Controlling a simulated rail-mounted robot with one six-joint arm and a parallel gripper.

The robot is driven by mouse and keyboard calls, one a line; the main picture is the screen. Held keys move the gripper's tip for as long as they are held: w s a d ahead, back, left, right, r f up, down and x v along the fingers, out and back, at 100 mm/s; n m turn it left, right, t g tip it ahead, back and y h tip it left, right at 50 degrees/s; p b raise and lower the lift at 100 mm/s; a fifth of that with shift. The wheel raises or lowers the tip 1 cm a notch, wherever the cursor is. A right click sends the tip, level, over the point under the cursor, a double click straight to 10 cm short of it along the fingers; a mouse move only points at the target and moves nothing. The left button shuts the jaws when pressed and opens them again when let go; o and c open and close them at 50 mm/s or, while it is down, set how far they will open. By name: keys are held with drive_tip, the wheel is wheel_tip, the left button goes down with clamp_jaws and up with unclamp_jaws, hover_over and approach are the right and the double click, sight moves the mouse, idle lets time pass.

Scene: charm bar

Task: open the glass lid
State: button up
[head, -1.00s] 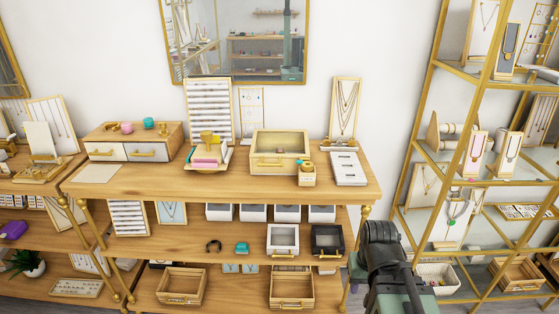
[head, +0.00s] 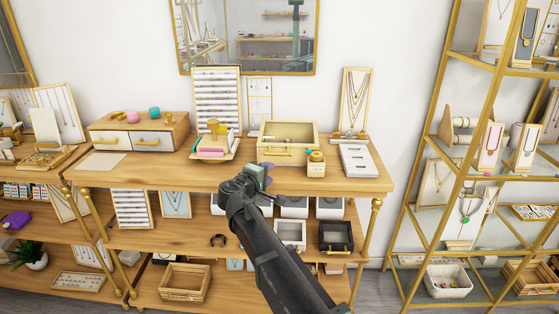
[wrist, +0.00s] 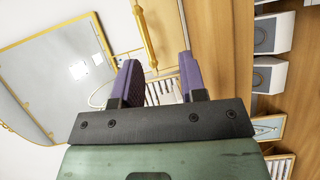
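A light wooden box (head: 304,132) with a glass lid (head: 290,130) stands on the tabletop, its lid down. A gold bar handle (head: 277,152) runs along its front. My gripper (head: 265,168) is at the table's front edge, just below and in front of the box, apart from it. In the wrist view its two purple fingers (wrist: 155,82) are apart with nothing between them. A gold handle (wrist: 145,35) shows just beyond the fingertips there. A gold-framed pane (wrist: 45,80) fills the left; I cannot tell whether it is the lid or the mirror.
A small "LOOK" block (head: 316,168) stands by the box's right front corner. A tray with pastel items (head: 213,146) is to the left, a white display (head: 357,160) to the right. The table edge (head: 345,188) and the shelf below with white boxes are close to my arm.

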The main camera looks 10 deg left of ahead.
sight(279, 155)
drive_tip(key=shift+n+t+y, duration=0.3)
drive_tip(key=shift+n+t, duration=0.3)
drive_tip(key=shift+n, duration=0.2)
drive_tip(key=x, duration=0.3)
drive_tip(key=r+x, duration=0.1)
drive_tip(key=x, duration=0.3)
drive_tip(key=b+x, duration=0.1)
drive_tip(key=x, duration=0.3)
drive_tip(key=shift+w+a+r, duration=0.35)
drive_tip(key=shift+r, duration=0.05)
clamp_jaws()
